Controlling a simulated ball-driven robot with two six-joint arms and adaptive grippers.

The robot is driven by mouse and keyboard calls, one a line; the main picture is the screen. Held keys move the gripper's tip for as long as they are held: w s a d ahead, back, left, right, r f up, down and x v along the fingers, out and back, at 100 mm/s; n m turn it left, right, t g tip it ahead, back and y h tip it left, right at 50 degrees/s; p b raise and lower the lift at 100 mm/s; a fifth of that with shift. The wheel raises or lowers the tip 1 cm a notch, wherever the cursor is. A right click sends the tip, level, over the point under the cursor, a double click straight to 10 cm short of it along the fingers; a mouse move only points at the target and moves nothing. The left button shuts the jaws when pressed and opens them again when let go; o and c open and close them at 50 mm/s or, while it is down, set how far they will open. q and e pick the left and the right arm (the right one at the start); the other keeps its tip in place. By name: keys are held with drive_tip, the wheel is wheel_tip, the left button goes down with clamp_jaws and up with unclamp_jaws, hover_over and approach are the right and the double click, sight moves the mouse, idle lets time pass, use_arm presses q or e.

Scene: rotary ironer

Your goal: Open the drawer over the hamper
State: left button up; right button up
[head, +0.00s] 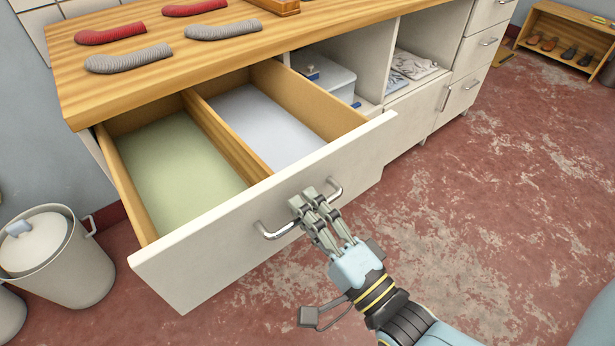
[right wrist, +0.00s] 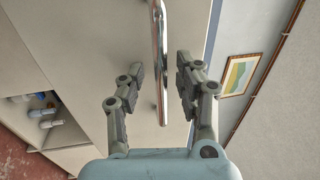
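The wide white drawer (head: 225,243) under the wooden counter stands pulled well out. Inside, a wooden divider separates a green-lined compartment (head: 175,170) from a pale-lined one (head: 268,125); both look empty. A metal bar handle (head: 275,232) is on its front, and it also shows in the right wrist view (right wrist: 158,50). My right gripper (head: 312,197) is at the handle. In the right wrist view its fingers (right wrist: 158,78) are open, one on each side of the bar, with gaps. What lies directly below the drawer is hidden by its front. My left gripper is out of view.
Sleeve-like red and grey pieces (head: 130,58) lie on the counter (head: 270,37). A lidded bin (head: 60,262) stands on the floor at the left. Open shelves (head: 375,80) and smaller drawers are to the right. The red floor (head: 490,190) on the right is clear.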

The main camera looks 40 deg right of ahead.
drive_tip(key=s+f, duration=0.2)
drive_tip(key=s, duration=0.9)
drive_tip(key=shift+s+d+f, duration=0.15)
drive_tip(key=shift+s+d, duration=0.05)
drive_tip(key=shift+s, duration=0.2)
drive_tip(key=w+d+f+n+g, duration=0.25)
drive_tip(key=w+f, duration=0.25)
drive_tip(key=f, duration=0.3)
drive_tip(key=s+d+f+n+g, duration=0.2)
drive_tip(key=f+g, duration=0.1)
drive_tip(key=f, duration=0.4)
drive_tip(key=s+d+f+n+g, duration=0.1)
drive_tip(key=d+f+n+g, duration=0.15)
drive_tip(key=f, duration=0.45)
drive_tip(key=s+d+f+n+g, duration=0.1)
drive_tip(key=s+f+n+g, duration=0.4)
drive_tip(key=s, duration=0.5)
drive_tip(key=s+d+f+n+g+h, duration=0.1)
drive_tip(key=s+d+f+n+g, duration=0.1)
drive_tip(key=s+f+n+g, duration=0.4)
drive_tip(key=s+f, duration=0.1)
drive_tip(key=s, duration=0.4)
drive_tip(key=shift+s+d+h, duration=0.15)
drive_tip(key=shift+s+h, duration=0.05)
drive_tip(key=shift+h, duration=0.1)
